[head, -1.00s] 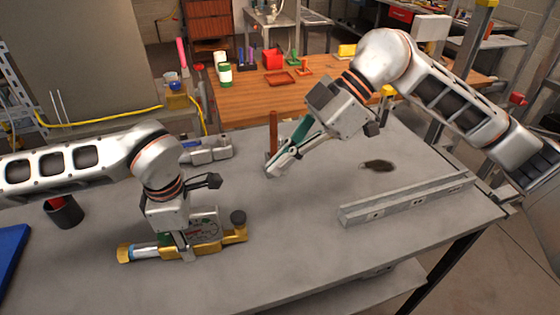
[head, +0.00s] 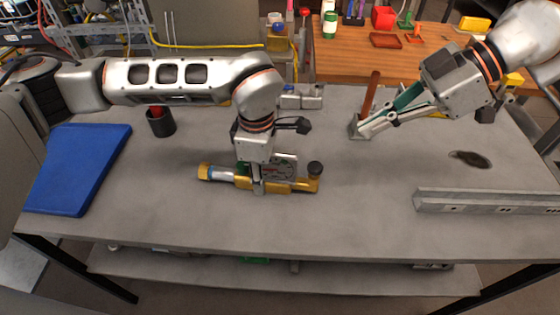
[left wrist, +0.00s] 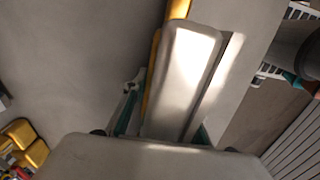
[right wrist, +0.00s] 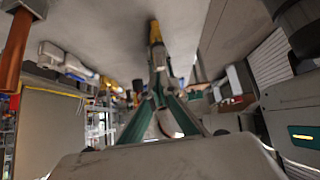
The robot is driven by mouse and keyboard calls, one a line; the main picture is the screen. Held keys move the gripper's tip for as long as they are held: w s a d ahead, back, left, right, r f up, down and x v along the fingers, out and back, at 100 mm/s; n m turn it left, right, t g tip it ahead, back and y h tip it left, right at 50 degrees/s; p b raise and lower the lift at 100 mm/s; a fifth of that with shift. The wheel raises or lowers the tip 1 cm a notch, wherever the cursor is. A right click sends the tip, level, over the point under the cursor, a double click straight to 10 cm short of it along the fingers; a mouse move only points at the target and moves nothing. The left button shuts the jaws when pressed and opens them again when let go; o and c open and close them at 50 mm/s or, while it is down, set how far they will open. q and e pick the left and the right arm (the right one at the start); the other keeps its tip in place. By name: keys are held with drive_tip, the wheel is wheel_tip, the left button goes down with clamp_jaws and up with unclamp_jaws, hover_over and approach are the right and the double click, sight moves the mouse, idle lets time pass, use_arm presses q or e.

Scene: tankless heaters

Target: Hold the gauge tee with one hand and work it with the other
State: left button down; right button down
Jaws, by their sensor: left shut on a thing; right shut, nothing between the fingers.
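The gauge tee (head: 300,184) is a brass-coloured fitting lying along the grey table, with a silver section near its left end and a dark round cap at its right end. My left gripper (head: 260,188) points down and is shut on its middle, hiding part of it. In the left wrist view, the finger fills the middle and a strip of brass (left wrist: 179,10) shows behind it. My right gripper (head: 358,131) is shut and empty, above the table to the right of and behind the tee, apart from it. In the right wrist view, a brass-coloured piece (right wrist: 155,32) shows beyond the fingertips.
A blue mat (head: 80,165) lies at the left, with a dark cup (head: 161,123) holding something red nearby. A brown upright bar (head: 371,92) stands behind my right gripper. A grey metal rail (head: 480,203) lies at the right. The table front is clear.

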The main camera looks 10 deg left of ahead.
idle(0.8)
wheel_tip(320, 180, up, 2)
drive_tip(key=shift+r, duration=0.15)
hover_over(310, 165)
drive_tip(key=d, duration=0.3)
wheel_tip(310, 165, down, 7)
drive_tip(key=shift+w+f, duration=0.1)
drive_tip(key=shift+f, duration=2)
